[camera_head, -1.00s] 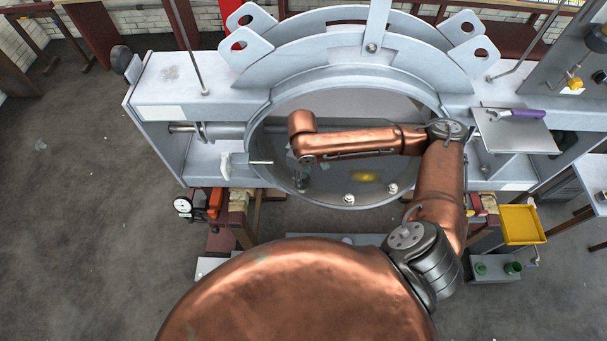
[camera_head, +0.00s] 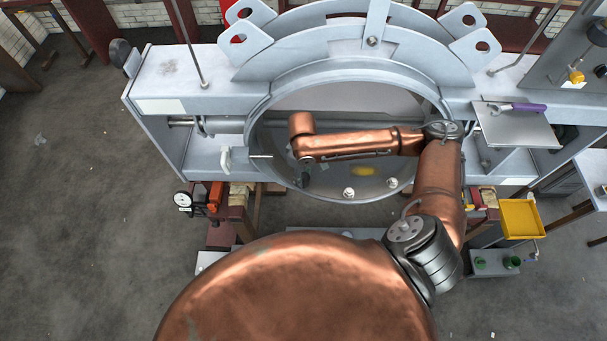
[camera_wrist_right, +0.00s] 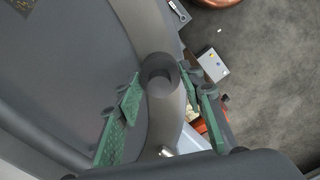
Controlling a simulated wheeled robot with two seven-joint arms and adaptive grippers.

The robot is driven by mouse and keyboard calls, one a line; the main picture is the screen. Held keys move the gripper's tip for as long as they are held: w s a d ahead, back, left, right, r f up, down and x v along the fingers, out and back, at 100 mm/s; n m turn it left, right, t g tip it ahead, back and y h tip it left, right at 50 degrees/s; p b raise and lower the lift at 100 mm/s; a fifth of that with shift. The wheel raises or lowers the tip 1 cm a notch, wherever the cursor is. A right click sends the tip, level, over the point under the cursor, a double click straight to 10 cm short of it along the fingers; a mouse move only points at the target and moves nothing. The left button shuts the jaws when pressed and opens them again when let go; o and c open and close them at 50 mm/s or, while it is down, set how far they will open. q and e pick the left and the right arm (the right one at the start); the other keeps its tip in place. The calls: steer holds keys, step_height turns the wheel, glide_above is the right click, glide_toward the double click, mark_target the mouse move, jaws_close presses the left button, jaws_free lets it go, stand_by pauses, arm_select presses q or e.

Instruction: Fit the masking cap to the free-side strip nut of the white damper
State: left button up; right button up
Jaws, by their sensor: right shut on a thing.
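My right gripper (camera_wrist_right: 162,95) has green pads on both fingers, closed around a small dark grey cap-like piece (camera_wrist_right: 157,67) between the tips, which looks like the masking cap. Behind it runs a smooth curved grey rim; I cannot tell whether the cap touches it. In the head view my right gripper (camera_head: 302,176) is a small dark shape inside the large ring, mostly hidden under my copper arm. A white fitting (camera_head: 226,160) with a thin rod sits at the ring's left; I cannot tell whether it is the white damper. The strip nut cannot be made out. My left gripper is not in view.
The big grey ring (camera_head: 262,98) stands in a pale frame (camera_head: 160,84). Two light knobs (camera_head: 349,193) (camera_head: 392,183) sit on its lower edge. A dial gauge (camera_head: 183,200), an orange tool (camera_head: 215,197) and a yellow tray (camera_head: 521,221) are nearby. Open floor lies at the left.

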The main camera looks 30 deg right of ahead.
steer(key=shift+f, duration=0.2)
stand_by(0.5)
steer(key=o, duration=0.9)
steer(key=shift+r, duration=0.1)
step_height(320, 180, up, 12)
stand_by(0.8)
